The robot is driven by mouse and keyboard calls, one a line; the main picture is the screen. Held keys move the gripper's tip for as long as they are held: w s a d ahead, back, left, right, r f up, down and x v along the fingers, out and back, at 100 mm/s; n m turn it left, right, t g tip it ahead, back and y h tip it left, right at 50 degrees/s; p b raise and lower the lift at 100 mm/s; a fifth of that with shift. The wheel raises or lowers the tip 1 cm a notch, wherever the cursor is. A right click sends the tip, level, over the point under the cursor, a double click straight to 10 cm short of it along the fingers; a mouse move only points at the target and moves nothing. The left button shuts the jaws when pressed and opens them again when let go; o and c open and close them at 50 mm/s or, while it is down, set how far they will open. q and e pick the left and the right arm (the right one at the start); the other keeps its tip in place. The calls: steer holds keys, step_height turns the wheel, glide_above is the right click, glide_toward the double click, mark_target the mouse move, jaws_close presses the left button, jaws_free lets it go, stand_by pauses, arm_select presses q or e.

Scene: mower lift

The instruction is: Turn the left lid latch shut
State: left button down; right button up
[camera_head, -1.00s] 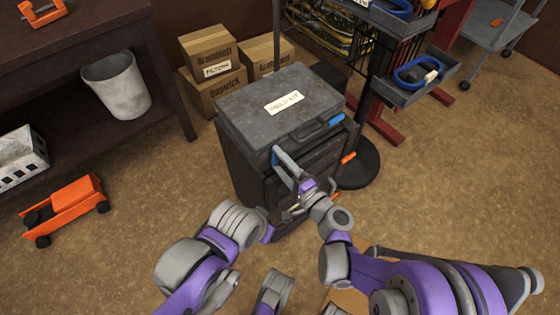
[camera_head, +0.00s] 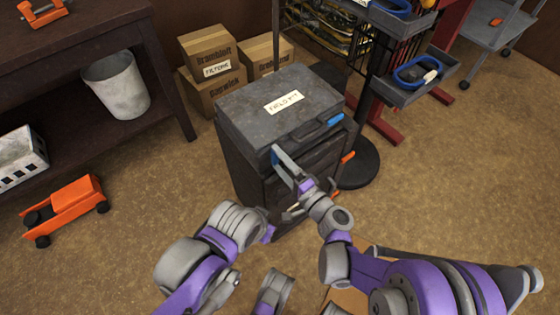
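The dark grey tool case (camera_head: 250,112) stands on the floor with its lid closed and a white label on top. The left lid latch (camera_head: 275,157) is a small blue piece at the lid's front left, partly hidden by my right gripper. The right lid latch (camera_head: 335,119) is blue, at the front right of the lid. My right gripper (camera_head: 280,155) reaches up to the left latch; its fingertips are at or touching it, and their gap is hard to make out. My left gripper (camera_head: 268,235) is low in front of the case, mostly hidden behind its own wrist.
A rack with a round dark base (camera_head: 360,168) stands close at right. An orange jack (camera_head: 65,208) lies at left; floor between is clear.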

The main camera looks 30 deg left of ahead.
arm_select(q)
steer(key=shift+s+r+p, duration=0.1)
steer(key=shift+r+p, duration=0.25)
steer(key=shift+r, duration=0.05)
arm_select(e)
steer(key=v, duration=1)
steer(key=shift+s+d, duration=0.2)
steer(key=shift+d, duration=0.15)
steer(key=s+d+n+g+h, duration=0.1)
steer(key=s+d+h, duration=0.35)
steer(key=d, duration=0.55)
steer(key=s+d+f+n+g+h, duration=0.15)
steer(key=s+d+h, duration=0.35)
steer(key=d, duration=0.6)
steer(key=s+d+n+h, duration=0.2)
steer(key=s+d+h, duration=0.1)
steer(key=d+h, duration=0.55)
arm_select(q)
step_height(320, 180, up, 25)
steer(key=w+t+p, duration=0.1)
steer(key=p, duration=2)
steer(key=shift+w+f+p, duration=0.15)
steer(key=shift+w+p, duration=0.05)
steer(key=shift+p, duration=0.15)
arm_select(e)
step_height(320, 180, up, 25)
steer(key=w+d+t+y, duration=0.1)
steer(key=shift+w+d, duration=0.2)
steer(key=shift+d, duration=0.2)
